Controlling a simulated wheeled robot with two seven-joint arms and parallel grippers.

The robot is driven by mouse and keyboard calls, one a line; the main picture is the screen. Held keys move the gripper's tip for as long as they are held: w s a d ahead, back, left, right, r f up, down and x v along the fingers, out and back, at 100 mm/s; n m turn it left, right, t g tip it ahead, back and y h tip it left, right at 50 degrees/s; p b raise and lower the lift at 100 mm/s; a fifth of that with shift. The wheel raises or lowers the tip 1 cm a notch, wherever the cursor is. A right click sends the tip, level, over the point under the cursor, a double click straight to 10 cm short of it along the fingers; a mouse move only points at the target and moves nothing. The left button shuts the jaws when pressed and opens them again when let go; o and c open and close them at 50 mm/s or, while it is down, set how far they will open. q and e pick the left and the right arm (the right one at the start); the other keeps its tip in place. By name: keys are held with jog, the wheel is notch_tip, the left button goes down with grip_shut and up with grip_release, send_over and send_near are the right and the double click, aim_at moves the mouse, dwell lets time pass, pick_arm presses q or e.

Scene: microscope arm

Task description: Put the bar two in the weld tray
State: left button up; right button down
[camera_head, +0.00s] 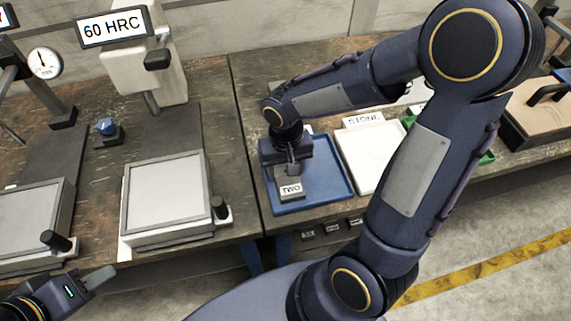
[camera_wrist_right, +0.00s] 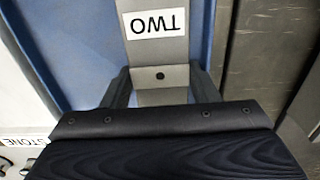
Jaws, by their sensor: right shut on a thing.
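Bar two (camera_head: 291,190) is a grey metal block with a white label reading TWO. My right gripper (camera_head: 291,170) is shut on it from above, over the blue tray (camera_head: 330,200). In the right wrist view, bar two (camera_wrist_right: 158,72) lies between the two fingers of the right gripper (camera_wrist_right: 160,88), with the blue tray (camera_wrist_right: 75,50) beneath. I cannot tell whether the bar touches the tray floor. No weld label is readable on the blue tray; my arm hides part of it. My left gripper (camera_head: 98,278) is at the lower left, away from the bar; its jaw opening is unclear.
A white tray (camera_head: 362,165) labelled STONE stands just right of the blue tray, with something green beyond it, partly behind my arm. A tester marked 60 HRC (camera_head: 113,27) with a grey plate (camera_head: 166,197) stands to the left. A dial gauge (camera_head: 43,63) is further left.

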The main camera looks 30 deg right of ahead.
jog(key=shift+f, duration=0.1)
jog(key=c, duration=0.8)
grip_release()
jog(key=shift+r, duration=0.25)
notch_tip(320, 180, up, 11)
jog(key=p, duration=0.1)
jog(key=shift+s+d+r+n+t+y, duration=0.25)
jog(key=shift+s+t+y, duration=0.55)
jog(key=shift+s, duration=1.25)
jog(key=shift+s+a+r+n+t+y, duration=0.1)
jog(key=shift+s+r+t+y, duration=0.35)
jog(key=shift+s+t, duration=1.1)
jog(key=shift+s+d+r+n+t+y, duration=0.2)
jog(key=shift+s+t+y, duration=0.35)
jog(key=shift+s, duration=1.95)
